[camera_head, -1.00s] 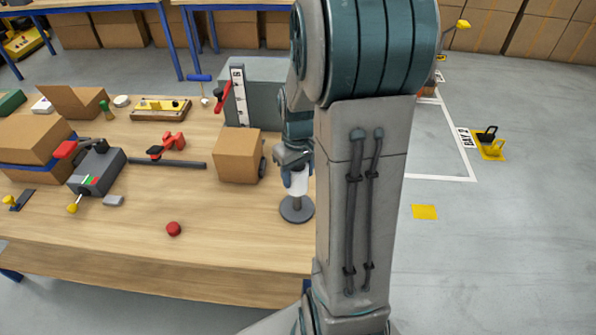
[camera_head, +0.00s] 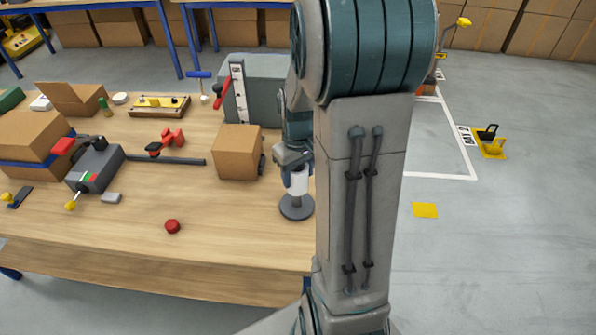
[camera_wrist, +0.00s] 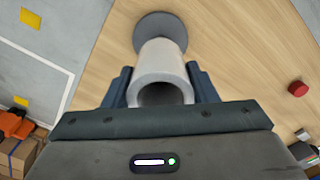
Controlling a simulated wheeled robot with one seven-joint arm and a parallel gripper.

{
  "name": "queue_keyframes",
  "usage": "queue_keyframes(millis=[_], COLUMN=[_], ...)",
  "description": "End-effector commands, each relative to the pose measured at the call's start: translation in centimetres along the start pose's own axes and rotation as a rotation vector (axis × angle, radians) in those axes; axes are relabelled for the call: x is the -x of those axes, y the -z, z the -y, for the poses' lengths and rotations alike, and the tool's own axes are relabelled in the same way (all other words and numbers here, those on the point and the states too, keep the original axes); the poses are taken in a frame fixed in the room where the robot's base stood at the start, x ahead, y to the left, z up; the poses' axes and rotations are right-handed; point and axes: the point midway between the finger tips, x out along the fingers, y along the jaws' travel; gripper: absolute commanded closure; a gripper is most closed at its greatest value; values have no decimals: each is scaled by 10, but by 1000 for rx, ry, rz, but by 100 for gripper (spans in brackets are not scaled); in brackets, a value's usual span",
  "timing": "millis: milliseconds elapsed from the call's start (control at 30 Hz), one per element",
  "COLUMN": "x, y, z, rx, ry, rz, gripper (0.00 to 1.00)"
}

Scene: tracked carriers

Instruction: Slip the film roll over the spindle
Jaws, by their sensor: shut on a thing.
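The white film roll (camera_head: 297,182) is a hollow cylinder held in my gripper (camera_head: 294,168). In the wrist view my gripper (camera_wrist: 161,88) has a dark finger on each side of the film roll (camera_wrist: 161,62), with the roll's open end facing the camera. The spindle's round grey base (camera_head: 297,207) stands on the table's right part, and the roll is directly above it. The base also shows in the wrist view (camera_wrist: 158,22), just beyond the roll's far end. The spindle's post is not visible, so I cannot tell how far the roll is around it.
A cardboard box (camera_head: 238,152) stands left of the gripper, with a grey cabinet (camera_head: 262,90) behind. A red knob-like piece (camera_head: 172,226) lies on the wooden table (camera_head: 220,270). The table's front is mostly clear.

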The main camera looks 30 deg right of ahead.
Motion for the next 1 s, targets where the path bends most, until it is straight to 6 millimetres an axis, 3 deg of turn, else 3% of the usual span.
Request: queue_keyframes(millis=[767,800,867,900,1000], x=[-17,-17,-17,-17,-17], y=[0,0,0,0,0], z=[0,0,0,0,0], rx=[0,0,0,0,0], ry=[0,0,0,0,0], rz=[0,0,0,0,0], gripper=[73,45,28,22,22])
